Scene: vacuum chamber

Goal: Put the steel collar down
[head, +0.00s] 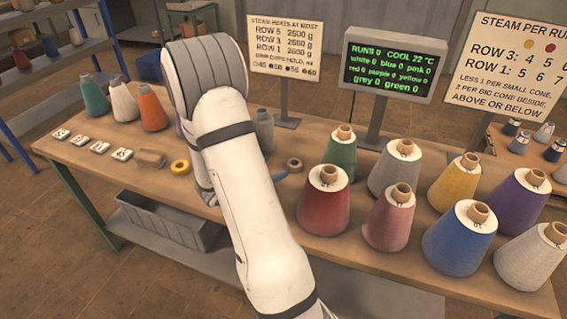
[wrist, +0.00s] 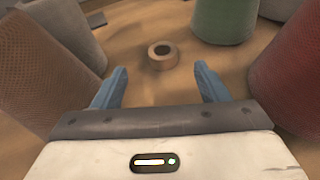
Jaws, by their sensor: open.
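A small brownish-grey ring, which looks like the steel collar (wrist: 161,55), lies flat on the table top in the wrist view, hole up. It also shows in the head view (head: 294,165), just right of my arm. My gripper (wrist: 159,82) is open, its two blue fingers spread wide with nothing between them. The collar lies just beyond the fingertips, roughly centred, and appears apart from both. In the head view my arm hides most of the gripper; only a bit of a blue finger (head: 279,176) shows near the collar.
Cones stand close around the collar: a green cone (wrist: 222,18), a red cone (wrist: 292,75) and a reddish-brown cone (wrist: 42,82) at left. More cones fill the table's right side. A yellow ring (head: 180,167) lies left of my arm. Signs and a screen (head: 388,64) stand behind.

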